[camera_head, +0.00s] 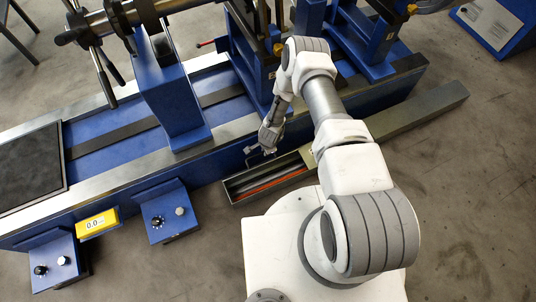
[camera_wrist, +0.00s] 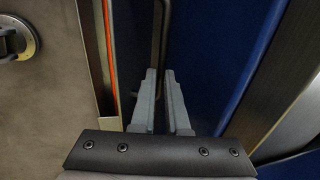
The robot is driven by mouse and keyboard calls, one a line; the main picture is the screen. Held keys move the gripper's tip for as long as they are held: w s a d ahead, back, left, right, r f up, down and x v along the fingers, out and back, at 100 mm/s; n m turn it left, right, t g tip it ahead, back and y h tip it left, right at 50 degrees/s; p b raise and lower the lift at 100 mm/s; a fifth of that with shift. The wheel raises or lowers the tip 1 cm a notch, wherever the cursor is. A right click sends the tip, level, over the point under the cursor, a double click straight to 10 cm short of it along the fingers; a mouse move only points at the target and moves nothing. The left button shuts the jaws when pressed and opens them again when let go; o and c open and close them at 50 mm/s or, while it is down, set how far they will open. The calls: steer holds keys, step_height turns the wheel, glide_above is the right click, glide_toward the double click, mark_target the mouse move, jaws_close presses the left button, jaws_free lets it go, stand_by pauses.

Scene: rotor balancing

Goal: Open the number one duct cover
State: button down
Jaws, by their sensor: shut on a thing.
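The floor duct (camera_head: 268,184) runs along the foot of the blue bench. Its near section is open on top, with an orange cable inside. The orange line also shows in the wrist view (camera_wrist: 109,45). My gripper (camera_head: 266,144) is low against the bench's front face, just behind this open section. In the wrist view my gripper (camera_wrist: 160,75) is shut on a thin metal bar handle (camera_wrist: 160,30), which runs away between the fingertips. I cannot tell clearly which panel the handle belongs to. No number is readable.
A long grey closed duct length (camera_head: 415,119) continues to the right behind my arm. Blue control boxes (camera_head: 168,213) and a yellow display (camera_head: 97,222) stand at the bench's left front. Blue rotor stands (camera_head: 175,105) rise above the bench.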

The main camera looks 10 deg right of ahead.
steer(key=shift+w+r, duration=0.1)
steer(key=shift+w, duration=0.35)
steer(key=c, duration=0.9)
jaws_free()
steer(key=shift+s, duration=0.1)
steer(key=s+r+p, duration=0.1)
steer(key=r+p, duration=0.1)
steer(key=r, duration=0.3)
steer(key=s+r+p, duration=0.1)
steer(key=r+p, duration=0.1)
steer(key=r, duration=0.4)
steer(key=s+d+r+p, duration=0.1)
steer(key=r+p, duration=0.1)
steer(key=r, duration=0.4)
steer(key=shift+s+p, duration=0.1)
steer(key=shift+p, duration=0.3)
